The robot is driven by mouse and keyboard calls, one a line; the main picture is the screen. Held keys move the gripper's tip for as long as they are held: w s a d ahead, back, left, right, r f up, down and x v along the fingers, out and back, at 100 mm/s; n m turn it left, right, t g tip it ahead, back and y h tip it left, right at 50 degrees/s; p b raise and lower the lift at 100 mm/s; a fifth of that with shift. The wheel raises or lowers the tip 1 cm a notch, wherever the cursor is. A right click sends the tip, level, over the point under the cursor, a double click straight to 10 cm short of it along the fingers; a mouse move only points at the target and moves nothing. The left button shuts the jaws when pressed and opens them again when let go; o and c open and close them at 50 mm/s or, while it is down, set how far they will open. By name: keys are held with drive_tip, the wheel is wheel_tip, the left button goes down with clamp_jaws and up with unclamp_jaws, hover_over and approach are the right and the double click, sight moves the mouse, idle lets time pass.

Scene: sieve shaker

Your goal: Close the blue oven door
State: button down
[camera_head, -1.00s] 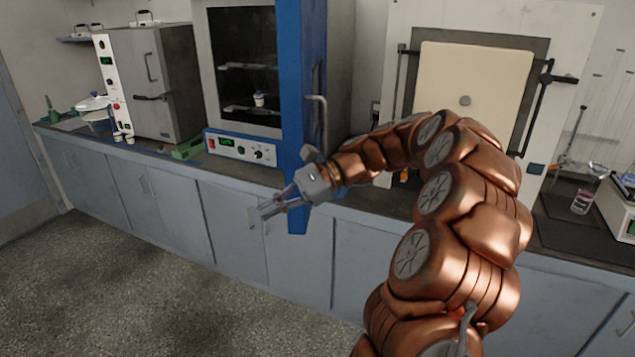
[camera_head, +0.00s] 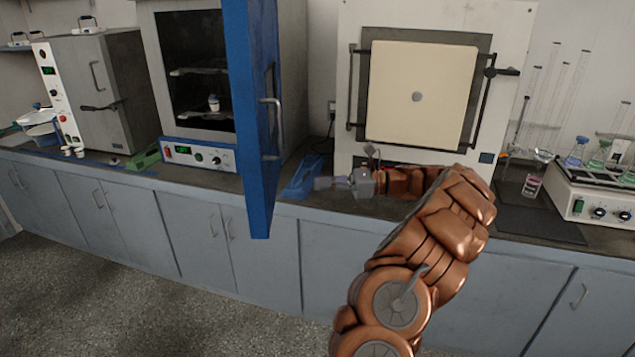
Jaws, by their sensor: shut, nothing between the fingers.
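The blue oven door (camera_head: 248,110) stands wide open, swung out toward me on the right side of its oven. Its grey bar handle (camera_head: 272,128) is on the face turned to the right. The oven's dark inside (camera_head: 190,60) shows wire shelves and a small white cup (camera_head: 214,103). My gripper (camera_head: 322,183) is shut and empty. It points left, to the right of the door, with a visible gap between them in the picture. The distance in depth is hard to judge.
A white furnace with a cream door (camera_head: 418,97) stands behind my arm. A blue object (camera_head: 303,176) lies on the counter near my gripper. A green item (camera_head: 143,158) and a grey oven (camera_head: 95,90) stand at left. Glassware and a shaker (camera_head: 600,200) are at right.

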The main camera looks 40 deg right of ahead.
sight(265, 184)
drive_tip(key=p+x, duration=0.3)
drive_tip(key=x, duration=0.8)
drive_tip(key=shift+w+a+r, duration=0.1)
drive_tip(key=shift+a, duration=0.15)
drive_tip(key=shift+w+a, duration=0.15)
drive_tip(key=shift+w, duration=0.1)
